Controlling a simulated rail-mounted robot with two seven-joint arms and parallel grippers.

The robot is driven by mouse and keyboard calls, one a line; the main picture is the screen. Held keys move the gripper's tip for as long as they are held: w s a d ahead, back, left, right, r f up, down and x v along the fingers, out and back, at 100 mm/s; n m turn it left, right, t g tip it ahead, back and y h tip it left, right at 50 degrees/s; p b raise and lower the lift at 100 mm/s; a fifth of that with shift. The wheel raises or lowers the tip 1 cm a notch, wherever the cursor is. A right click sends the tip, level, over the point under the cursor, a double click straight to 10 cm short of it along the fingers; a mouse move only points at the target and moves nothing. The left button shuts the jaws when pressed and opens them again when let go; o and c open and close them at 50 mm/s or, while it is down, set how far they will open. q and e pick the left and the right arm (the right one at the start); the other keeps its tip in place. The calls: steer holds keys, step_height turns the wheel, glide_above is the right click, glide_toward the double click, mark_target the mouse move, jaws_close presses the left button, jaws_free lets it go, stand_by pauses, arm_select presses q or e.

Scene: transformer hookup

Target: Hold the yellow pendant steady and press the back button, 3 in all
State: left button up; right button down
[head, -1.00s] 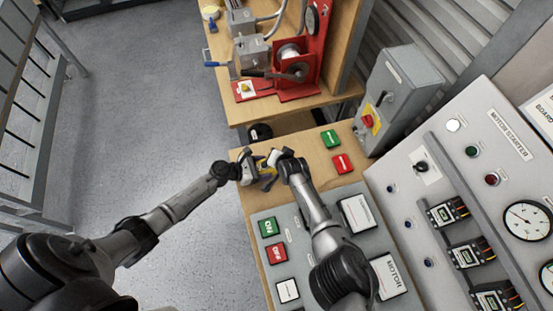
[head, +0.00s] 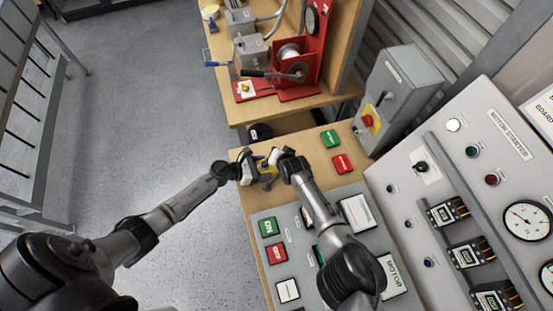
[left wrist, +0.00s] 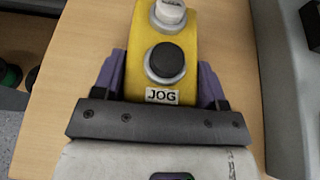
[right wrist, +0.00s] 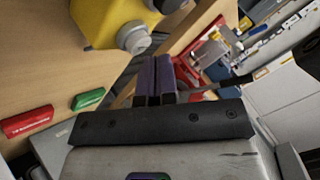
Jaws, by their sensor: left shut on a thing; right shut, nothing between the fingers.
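The yellow pendant (left wrist: 136,62) is held between the fingers of my left gripper (left wrist: 160,82). In the left wrist view it shows a black button (left wrist: 166,60) above a JOG label, and a pale button (left wrist: 170,12) farther out. In the head view the pendant (head: 268,171) is small and partly hidden by the grippers, over the bench's left edge region. My right gripper (right wrist: 156,80) is shut and empty. In the right wrist view the pendant (right wrist: 98,22) is up and left of its fingertips, with its buttons facing right; the fingertips appear apart from it.
The wooden bench (head: 300,152) carries a green block (head: 331,139) and a red block (head: 343,163). A grey panel with buttons lies in front, and a motor starter board (head: 483,135) stands at the right. A red winch stand (head: 316,52) is at the back.

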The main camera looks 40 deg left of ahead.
steer(key=shift+r, duration=2.75)
stand_by(1.0)
step_height(320, 180, up, 4)
stand_by(0.5)
